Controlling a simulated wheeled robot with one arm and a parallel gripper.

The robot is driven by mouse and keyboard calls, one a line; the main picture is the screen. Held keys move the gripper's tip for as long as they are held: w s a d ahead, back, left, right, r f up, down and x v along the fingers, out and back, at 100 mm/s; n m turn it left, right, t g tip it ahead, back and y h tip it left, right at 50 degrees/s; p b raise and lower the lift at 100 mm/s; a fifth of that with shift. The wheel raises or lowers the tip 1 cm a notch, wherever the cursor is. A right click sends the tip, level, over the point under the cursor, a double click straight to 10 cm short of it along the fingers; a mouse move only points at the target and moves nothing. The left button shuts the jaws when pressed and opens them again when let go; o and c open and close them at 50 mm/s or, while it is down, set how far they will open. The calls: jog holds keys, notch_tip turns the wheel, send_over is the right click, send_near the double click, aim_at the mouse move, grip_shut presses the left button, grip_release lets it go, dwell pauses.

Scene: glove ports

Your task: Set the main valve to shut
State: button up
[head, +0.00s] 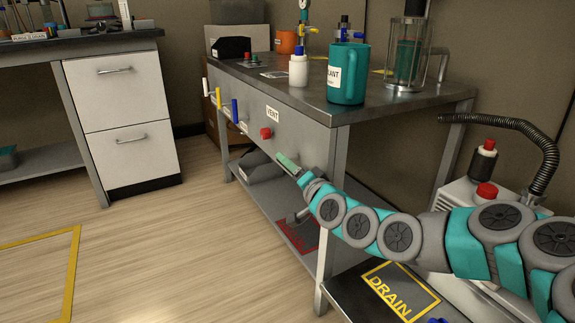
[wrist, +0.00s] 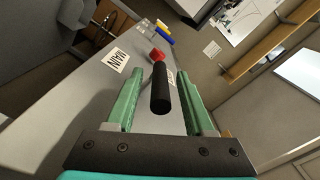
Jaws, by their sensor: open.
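My gripper (head: 290,165) is at the front panel of the steel bench, its green fingers reaching toward the panel. In the wrist view my gripper (wrist: 159,75) is open, with a black bar-shaped handle (wrist: 160,92) standing between the fingers; a gap shows on each side. The handle looks like the main valve's lever. A MAIN label (wrist: 115,59) is on the panel to its left. Which setting the handle points to cannot be read.
Blue (head: 235,110), yellow (head: 218,98) and white (head: 205,86) handles stick out farther along the panel. A teal mug (head: 347,75) stands on the bench top. Open floor (head: 170,245) lies left.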

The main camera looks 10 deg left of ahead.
jog(key=b+v, duration=0.1)
jog(key=v, duration=0.6)
jog(key=shift+s, duration=0.15)
dwell(0.3)
